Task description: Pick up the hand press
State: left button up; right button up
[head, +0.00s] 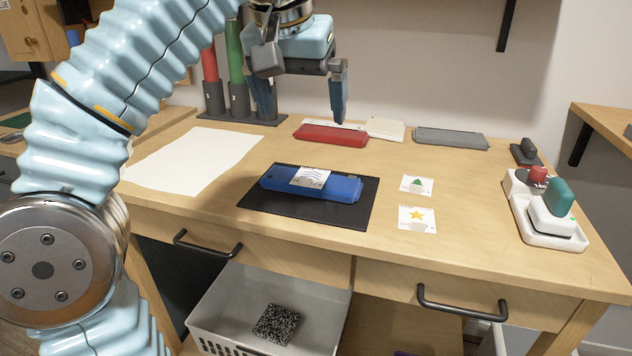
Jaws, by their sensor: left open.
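No object is labelled as the hand press. The likeliest match is a white block with a green handle (557,209), standing in a white tray (540,240) at the right end of the desk, but I cannot be sure. A smaller red-handled piece (535,176) stands behind it in the same tray. My left gripper (301,108) is open and empty, fingers down, above the back of the desk near the red bar (330,135). It is far to the left of the white tray. My right gripper is out of view.
A blue bar (335,188) with a printed card lies on a black mat (350,214). White paper (190,160), two small cards, a grey bar (450,138) and a dark stamp-like piece (524,152) lie around. Upright tubes (236,75) stand at the back left.

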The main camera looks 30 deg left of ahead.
aim_at(548, 213)
jog(key=k, duration=1)
